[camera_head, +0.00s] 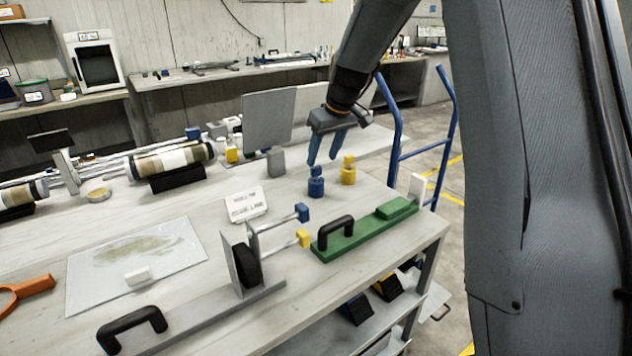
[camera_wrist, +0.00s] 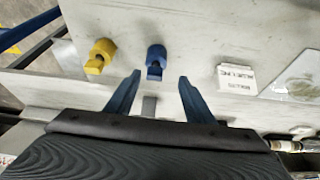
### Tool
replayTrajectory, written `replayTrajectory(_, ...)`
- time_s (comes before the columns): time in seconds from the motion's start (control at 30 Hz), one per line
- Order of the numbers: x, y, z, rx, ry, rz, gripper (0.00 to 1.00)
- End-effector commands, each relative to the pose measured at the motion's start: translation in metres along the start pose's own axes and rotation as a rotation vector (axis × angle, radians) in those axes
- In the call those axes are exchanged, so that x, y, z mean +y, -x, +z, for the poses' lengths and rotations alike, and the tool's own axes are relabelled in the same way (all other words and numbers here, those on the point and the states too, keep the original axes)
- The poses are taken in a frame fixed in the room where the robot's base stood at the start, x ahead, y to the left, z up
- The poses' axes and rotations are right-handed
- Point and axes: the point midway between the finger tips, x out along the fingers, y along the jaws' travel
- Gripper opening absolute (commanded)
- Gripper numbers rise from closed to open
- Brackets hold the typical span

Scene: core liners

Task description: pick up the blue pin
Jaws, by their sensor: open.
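The blue pin (camera_head: 316,184) stands upright on the workbench, with a round base and a square-topped head. In the wrist view the blue pin (camera_wrist: 156,62) lies ahead of the fingers, near the middle of the gap between them. My gripper (camera_head: 322,161) is open and empty. In the head view its fingertips are just above and behind the blue pin's head; I cannot tell whether they touch it. The wrist view shows both fingers (camera_wrist: 158,80) spread apart with nothing between them. A similar yellow pin (camera_head: 348,171) stands close to the right of the blue pin.
A green block with a black handle (camera_head: 350,236) lies in front of the pins. A small white sign (camera_head: 246,205) stands to the left. A fixture with blue and yellow knobs (camera_head: 246,268) is nearer. A grey upright panel (camera_head: 268,122) stands behind. Bare benchtop surrounds the pins' left side.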

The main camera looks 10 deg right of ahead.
Motion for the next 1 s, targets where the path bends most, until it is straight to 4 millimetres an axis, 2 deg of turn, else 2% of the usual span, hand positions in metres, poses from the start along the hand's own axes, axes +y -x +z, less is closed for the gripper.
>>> replayTrajectory(0.03, 0.004, -0.003, -0.007, 0.008, 0.009, -0.001, 0.48)
replayTrajectory(0.17, 0.009, -0.009, -0.015, 0.017, 0.022, -0.004, 0.48)
replayTrajectory(0.47, 0.010, -0.035, -0.017, 0.017, 0.023, -0.003, 0.48)
replayTrajectory(0.8, 0.010, -0.075, -0.019, 0.016, 0.021, -0.003, 0.48)
replayTrajectory(1.0, 0.010, -0.081, -0.020, 0.018, 0.022, -0.002, 0.48)
